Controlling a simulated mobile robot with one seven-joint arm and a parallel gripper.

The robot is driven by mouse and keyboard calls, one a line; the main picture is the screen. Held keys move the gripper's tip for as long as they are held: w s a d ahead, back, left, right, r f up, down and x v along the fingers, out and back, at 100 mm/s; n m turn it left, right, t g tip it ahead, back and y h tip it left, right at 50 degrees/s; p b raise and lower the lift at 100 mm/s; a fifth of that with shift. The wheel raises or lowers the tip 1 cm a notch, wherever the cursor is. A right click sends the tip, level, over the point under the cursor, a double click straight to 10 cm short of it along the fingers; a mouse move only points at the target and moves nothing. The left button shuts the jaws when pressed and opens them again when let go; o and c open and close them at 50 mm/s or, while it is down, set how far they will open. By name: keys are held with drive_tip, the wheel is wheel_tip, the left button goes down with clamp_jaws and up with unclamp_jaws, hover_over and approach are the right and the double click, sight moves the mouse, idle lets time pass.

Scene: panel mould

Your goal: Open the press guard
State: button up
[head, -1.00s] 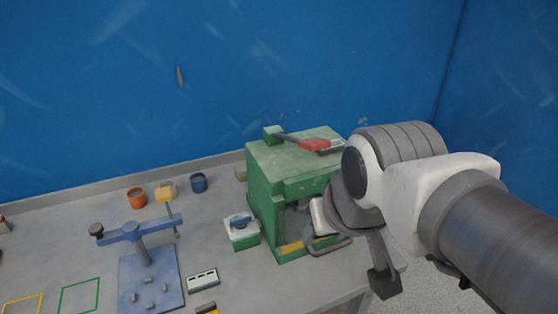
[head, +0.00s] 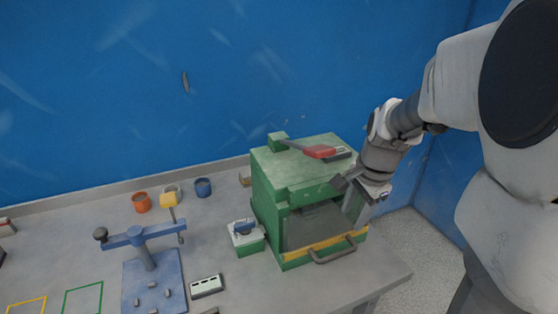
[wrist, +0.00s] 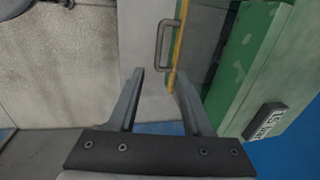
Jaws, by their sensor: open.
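The press (head: 300,168) is a green box on the bench. Its guard (head: 318,228) is a grey, apparently see-through front panel with a yellow strip along its bottom edge, and it looks down over the press opening. A grey bar handle (head: 333,252) sticks out from the strip; it also shows in the wrist view (wrist: 161,42). My gripper (head: 353,200) is open and empty at the press's front right, above the handle. In the wrist view my fingertips (wrist: 156,76) are apart, with the handle beyond them and no visible contact.
A red-handled lever (head: 322,152) lies on the press top. A green-and-white box with a blue knob (head: 246,236) stands left of the press. A blue fixture (head: 148,262) and small cups stand farther left. The bench's right edge is close to the press.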

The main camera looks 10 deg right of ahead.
sight(335, 255)
drive_tip(key=w+f, duration=0.1)
drive_tip(key=f, duration=0.4)
drive_tip(key=w+f+b, duration=0.1)
drive_tip(key=f, duration=0.5)
drive_tip(key=w+f+b, duration=0.1)
drive_tip(key=f, duration=0.5)
drive_tip(key=shift+w+a, duration=0.1)
drive_tip(key=shift+a, duration=0.2)
drive_tip(key=shift+c, duration=0.2)
clamp_jaws()
idle(0.6)
